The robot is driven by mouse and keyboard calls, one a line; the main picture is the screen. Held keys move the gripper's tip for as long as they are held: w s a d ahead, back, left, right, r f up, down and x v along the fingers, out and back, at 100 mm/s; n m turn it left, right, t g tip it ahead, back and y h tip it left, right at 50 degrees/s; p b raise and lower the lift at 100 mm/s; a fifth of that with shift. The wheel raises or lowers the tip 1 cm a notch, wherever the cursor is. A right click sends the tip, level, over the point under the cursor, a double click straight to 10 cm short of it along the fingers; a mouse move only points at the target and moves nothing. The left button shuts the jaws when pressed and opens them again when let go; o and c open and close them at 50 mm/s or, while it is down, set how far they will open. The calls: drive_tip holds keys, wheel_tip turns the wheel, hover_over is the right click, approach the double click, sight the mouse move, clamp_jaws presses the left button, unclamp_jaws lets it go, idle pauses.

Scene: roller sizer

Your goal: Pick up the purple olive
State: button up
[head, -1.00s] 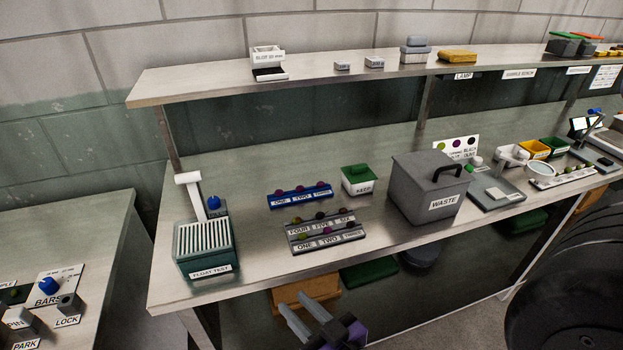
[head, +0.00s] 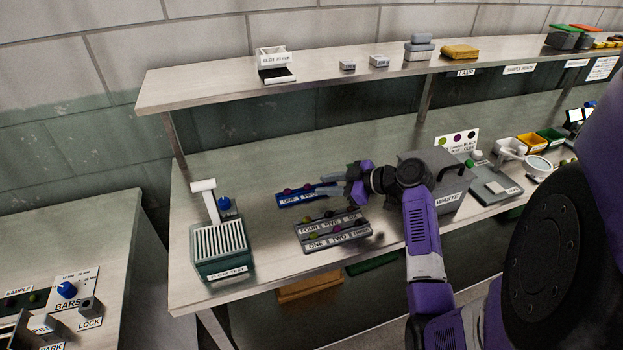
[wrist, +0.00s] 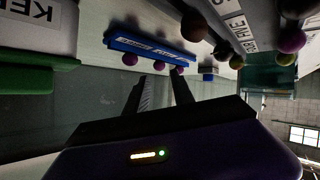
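A blue tray (head: 284,203) labelled ONE, TWO, THREE holds purple olives (head: 287,191) in a row. In the wrist view three purple olives (wrist: 130,59) show along the edge of the blue tray (wrist: 135,43). My gripper (head: 322,193) is at the right end of this tray, its fingers pointing left and covering part of it. In the wrist view my gripper (wrist: 160,79) is open and empty, with the middle and right-hand olives just beyond its fingertips. I cannot tell the exact gap. Another purple olive (wrist: 290,40) sits on the grey rack.
The grey two-tier rack (head: 308,246) with several mixed olives stands just in front of the blue tray. The FLOAT TEST box (head: 220,262) is at left. The shelf (head: 210,92) runs above.

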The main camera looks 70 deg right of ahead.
sight(310, 187)
drive_tip(key=s+n+y, duration=0.1)
drive_tip(key=s+d+r+n+y, duration=0.1)
drive_tip(key=n, duration=0.1)
drive_tip(key=shift+s+r, duration=0.2)
drive_tip(key=shift+f+p+x, duration=0.15)
drive_tip(key=shift+p+x, duration=0.55)
drive_tip(key=shift+x, duration=1.2)
drive_tip(key=shift+f+p+x, duration=0.15)
drive_tip(key=shift+p+x, duration=0.55)
drive_tip(key=shift+x, duration=1.15)
drive_tip(key=shift+s+d, duration=0.1)
drive_tip(key=shift+s, duration=0.05)
drive_tip(key=c, duration=0.5)
